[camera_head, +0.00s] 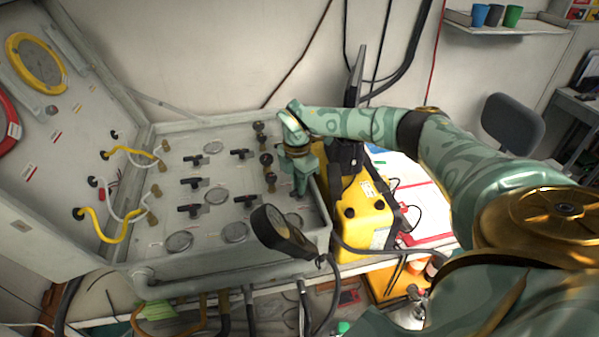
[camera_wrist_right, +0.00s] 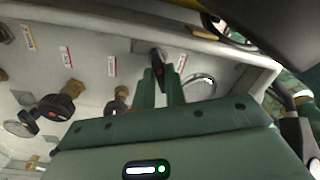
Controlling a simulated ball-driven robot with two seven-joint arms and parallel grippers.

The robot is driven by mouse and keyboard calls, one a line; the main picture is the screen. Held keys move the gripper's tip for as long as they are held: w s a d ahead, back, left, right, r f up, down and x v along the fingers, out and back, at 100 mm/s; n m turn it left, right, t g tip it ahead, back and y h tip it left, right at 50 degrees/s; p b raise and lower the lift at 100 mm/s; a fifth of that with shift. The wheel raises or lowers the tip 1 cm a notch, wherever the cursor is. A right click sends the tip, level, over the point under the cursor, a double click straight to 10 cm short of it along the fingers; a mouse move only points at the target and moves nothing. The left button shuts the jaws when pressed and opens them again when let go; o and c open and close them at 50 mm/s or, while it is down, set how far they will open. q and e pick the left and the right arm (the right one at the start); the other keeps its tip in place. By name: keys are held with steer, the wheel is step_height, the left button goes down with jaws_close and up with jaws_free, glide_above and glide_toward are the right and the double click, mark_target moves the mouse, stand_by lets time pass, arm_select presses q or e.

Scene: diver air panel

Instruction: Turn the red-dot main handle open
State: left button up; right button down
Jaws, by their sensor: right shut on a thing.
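My right gripper (camera_head: 301,188) reaches down onto the right end of the grey air panel (camera_head: 225,262) in the head view. In the right wrist view its two green fingers (camera_wrist_right: 161,92) stand on either side of a black handle (camera_wrist_right: 157,62) with a red dot, and are shut on it. The handle's upper end shows between the fingertips; its lower part is hidden. In the head view the gripper hides this handle. My left gripper is not in view.
A black round knob (camera_wrist_right: 55,107) and a gauge (camera_wrist_right: 200,87) sit near the gripper. Several black T-handles (camera_head: 195,182) fill the panel's middle. A large dark gauge (camera_head: 278,228) stands at its front edge. A yellow case (camera_head: 362,215) is close on the right.

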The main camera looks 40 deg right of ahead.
steer(key=n+p, duration=0.3)
steer(key=n, duration=0.2)
steer(key=shift+r+n, duration=0.15)
steer(key=shift+n, duration=0.15)
steer(key=n+p, duration=0.2)
steer(key=n, duration=0.1)
steer(key=shift+s, duration=0.15)
steer(key=shift+n+h+p, duration=0.3)
steer(key=shift+n+p, duration=0.2)
steer(key=shift+n, duration=1.1)
steer(key=c, duration=1.5)
jaws_free()
steer(key=shift+o, duration=0.2)
step_height(320, 180, up, 16)
steer(key=shift+w+a, duration=0.2)
steer(key=shift+a, duration=0.1)
